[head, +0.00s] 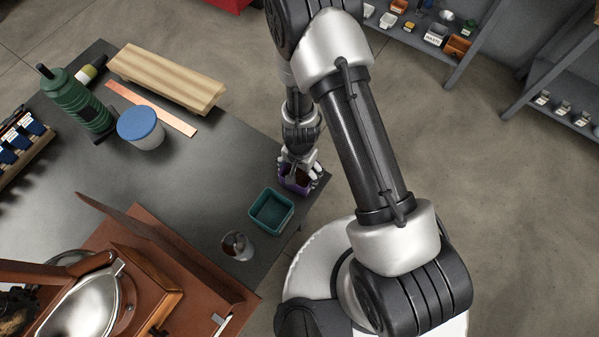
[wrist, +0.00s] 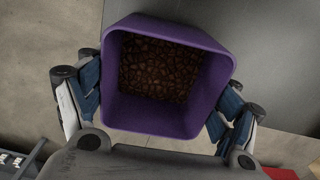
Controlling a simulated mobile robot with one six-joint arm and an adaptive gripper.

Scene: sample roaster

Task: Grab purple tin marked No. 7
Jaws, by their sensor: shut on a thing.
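A purple square tin (wrist: 168,121) fills the middle of the wrist view. It is open at the top and dark brown beans or pieces lie inside. My gripper (wrist: 160,112) is shut on it, with a blue-padded finger against each side. In the head view the purple tin (head: 292,184) is at the right edge of the dark table, with my gripper (head: 297,170) around it. No number or label on the tin shows in either view. I cannot tell whether it rests on the table.
A teal square tin (head: 271,209) stands close by the purple one, and a small cup (head: 237,246) is beyond it. A blue-lidded tub (head: 141,127), a green bottle (head: 78,102) and a wooden block (head: 167,78) are farther left. A brown wooden machine (head: 120,277) stands at lower left.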

